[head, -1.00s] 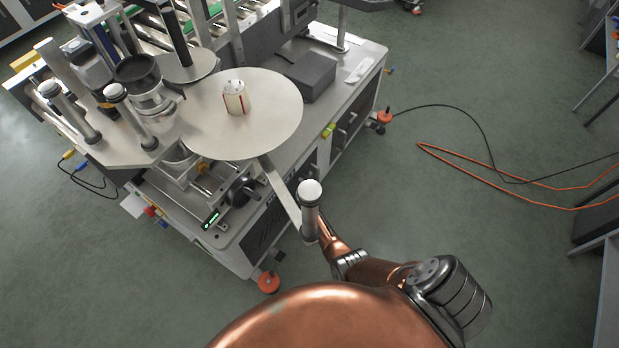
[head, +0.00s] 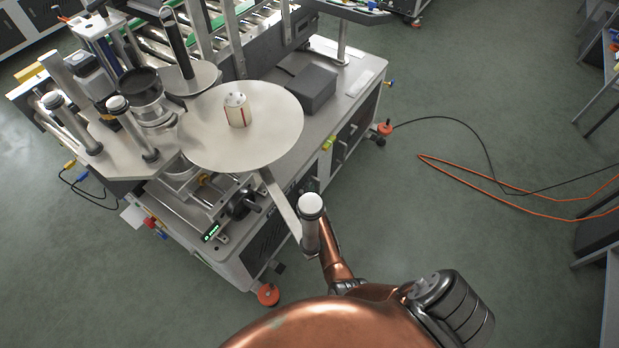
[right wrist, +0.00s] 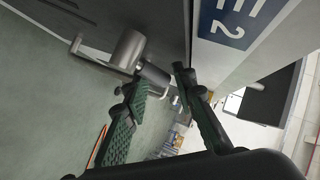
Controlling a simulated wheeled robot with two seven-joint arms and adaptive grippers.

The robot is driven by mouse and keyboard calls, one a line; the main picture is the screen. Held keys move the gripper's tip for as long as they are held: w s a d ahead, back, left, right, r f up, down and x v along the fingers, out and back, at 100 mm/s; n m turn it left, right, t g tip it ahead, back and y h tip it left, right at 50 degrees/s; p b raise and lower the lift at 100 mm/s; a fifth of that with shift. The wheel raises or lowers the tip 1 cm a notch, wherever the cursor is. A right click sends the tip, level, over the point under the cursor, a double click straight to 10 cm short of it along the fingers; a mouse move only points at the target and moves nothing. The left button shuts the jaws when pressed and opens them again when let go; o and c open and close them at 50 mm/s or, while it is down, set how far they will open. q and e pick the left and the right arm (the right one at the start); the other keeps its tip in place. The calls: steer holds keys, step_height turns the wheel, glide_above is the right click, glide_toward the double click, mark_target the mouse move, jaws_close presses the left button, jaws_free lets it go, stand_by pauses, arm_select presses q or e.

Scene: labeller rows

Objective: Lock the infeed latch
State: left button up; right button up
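The infeed latch cannot be told for sure. In the right wrist view, a grey metal barrel (right wrist: 127,50) with a thinner dark cylinder (right wrist: 155,73) and a bent bar stands against a dark panel. My right gripper (right wrist: 159,78) is open, its two green-padded fingers apart. The dark cylinder shows between the fingertips; contact cannot be told. In the head view my copper right arm reaches to the machine's front corner, and its hand is mostly hidden behind the upright roller (head: 310,228). My left gripper is not in view.
A slanted arm with the roller juts out near my right arm. An orange-footed caster (head: 268,294) is below. An orange cable (head: 490,182) lies on open floor at right.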

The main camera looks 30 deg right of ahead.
steer(key=r, duration=0.4)
steer(key=shift+w+d+r, duration=0.1)
steer(key=shift+w+r, duration=0.05)
steer(key=shift+w, duration=0.15)
steer(key=shift+r, duration=0.95)
steer(key=shift+s+r, duration=0.1)
steer(key=shift+r, duration=0.3)
